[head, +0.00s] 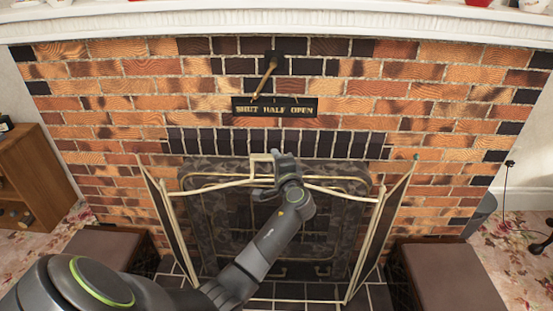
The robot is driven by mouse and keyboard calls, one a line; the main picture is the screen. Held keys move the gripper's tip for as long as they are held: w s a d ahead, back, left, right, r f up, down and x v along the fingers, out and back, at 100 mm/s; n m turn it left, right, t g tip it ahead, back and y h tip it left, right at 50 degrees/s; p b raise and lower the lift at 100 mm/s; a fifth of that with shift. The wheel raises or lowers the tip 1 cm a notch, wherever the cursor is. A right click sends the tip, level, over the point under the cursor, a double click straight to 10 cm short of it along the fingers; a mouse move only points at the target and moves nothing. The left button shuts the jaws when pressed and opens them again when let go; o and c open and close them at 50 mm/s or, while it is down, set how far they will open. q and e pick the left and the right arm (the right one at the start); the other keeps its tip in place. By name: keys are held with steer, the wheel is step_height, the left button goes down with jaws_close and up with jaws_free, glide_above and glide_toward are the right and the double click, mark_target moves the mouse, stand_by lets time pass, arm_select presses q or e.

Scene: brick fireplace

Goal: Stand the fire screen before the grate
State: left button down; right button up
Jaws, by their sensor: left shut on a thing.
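The fire screen (381,232) has pale gold frames and dark mesh, with side panels angled toward me. It stands upright across the dark fireplace opening. My left gripper (264,168) is shut on the screen at the middle of its top edge, by the pale handle. My left arm covers part of the middle panel. The dark patterned fireplace front (205,222) shows through and behind the screen; the grate itself is hard to make out. I cannot tell whether the screen's feet touch the dark tiled hearth (377,297). My right gripper is not in view.
Brown-topped boxes flank the hearth, at left (105,246) and right (450,278). A damper plate (275,107) with a lever (264,76) is on the brick wall. A white mantel (280,20) runs above. A wooden cabinet (35,170) stands far left.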

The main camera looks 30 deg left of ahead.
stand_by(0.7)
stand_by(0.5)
arm_select(q)
steer(key=c, duration=1.5)
jaws_free()
steer(key=shift+s+d, duration=0.1)
steer(key=shift+s, duration=0.05)
steer(key=o, duration=0.3)
steer(key=shift+f, duration=0.45)
steer(key=shift+o, duration=0.4)
steer(key=shift+r, duration=0.1)
steer(key=shift+r, duration=0.1)
